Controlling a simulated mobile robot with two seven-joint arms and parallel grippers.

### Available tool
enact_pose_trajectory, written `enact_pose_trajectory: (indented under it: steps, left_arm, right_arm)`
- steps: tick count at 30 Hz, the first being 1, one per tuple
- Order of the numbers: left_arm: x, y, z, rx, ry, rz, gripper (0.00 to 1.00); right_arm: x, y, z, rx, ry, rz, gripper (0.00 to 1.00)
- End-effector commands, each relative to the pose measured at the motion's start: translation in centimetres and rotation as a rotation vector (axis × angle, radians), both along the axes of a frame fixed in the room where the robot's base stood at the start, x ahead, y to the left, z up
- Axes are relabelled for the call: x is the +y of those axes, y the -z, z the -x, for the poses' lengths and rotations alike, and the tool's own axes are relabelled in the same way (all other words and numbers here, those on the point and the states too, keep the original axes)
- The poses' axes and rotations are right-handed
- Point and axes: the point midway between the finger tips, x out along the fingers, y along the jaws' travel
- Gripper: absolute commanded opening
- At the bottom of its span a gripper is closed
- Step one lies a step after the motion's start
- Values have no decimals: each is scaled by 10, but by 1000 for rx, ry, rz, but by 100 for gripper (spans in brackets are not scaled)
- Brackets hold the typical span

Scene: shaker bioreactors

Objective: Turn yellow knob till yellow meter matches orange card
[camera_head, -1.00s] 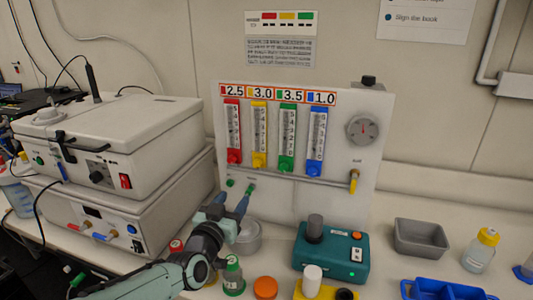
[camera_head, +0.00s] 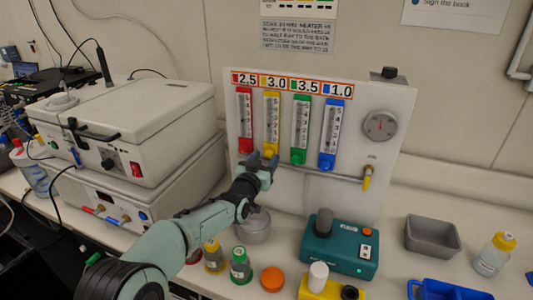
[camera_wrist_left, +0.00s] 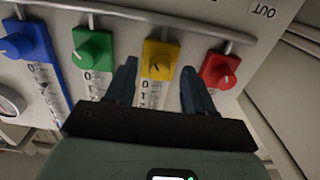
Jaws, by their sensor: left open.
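The yellow knob (camera_wrist_left: 160,58) sits at the foot of the yellow meter (camera_head: 272,118) on the white panel. An orange-edged card strip (camera_head: 292,85) above reads 2.5, 3.0, 3.5 and 1.0; 3.0 is beside the yellow square. The meter's level is too small to read. My left gripper (camera_head: 262,160) is in front of the knob and partly hides it in the head view. In the left wrist view its fingers (camera_wrist_left: 158,75) are open, one on each side of the knob, with no clear contact. My right gripper is not in view.
Red (camera_wrist_left: 220,70), green (camera_wrist_left: 93,50) and blue (camera_wrist_left: 26,42) knobs flank the yellow one, with red and green close to the fingers. A pipe runs along the knobs. Bottles, a teal device (camera_head: 340,245) and a grey tray (camera_head: 432,236) stand on the bench.

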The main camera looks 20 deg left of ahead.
Motion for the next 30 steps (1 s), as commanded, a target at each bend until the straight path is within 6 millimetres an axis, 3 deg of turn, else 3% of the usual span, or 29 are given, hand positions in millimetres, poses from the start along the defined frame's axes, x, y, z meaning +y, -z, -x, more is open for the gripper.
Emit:
enact_pose_trajectory:
  steps: [5,14,16,19,20,30]
  left_arm:
    - [1,-1,-14,-1,0,-1,53]
    - [1,0,-16,0,0,0,53]
    - [1,0,-16,0,1,0,37]
    - [1,0,-16,0,1,0,4]
    - [1,0,-16,0,1,0,0]
    - [1,1,-16,0,1,-35,0]
  right_arm:
    - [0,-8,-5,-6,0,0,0]
    - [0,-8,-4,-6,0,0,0]
    - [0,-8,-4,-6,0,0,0]
    - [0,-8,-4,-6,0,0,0]
    - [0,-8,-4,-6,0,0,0]
    - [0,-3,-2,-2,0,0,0]
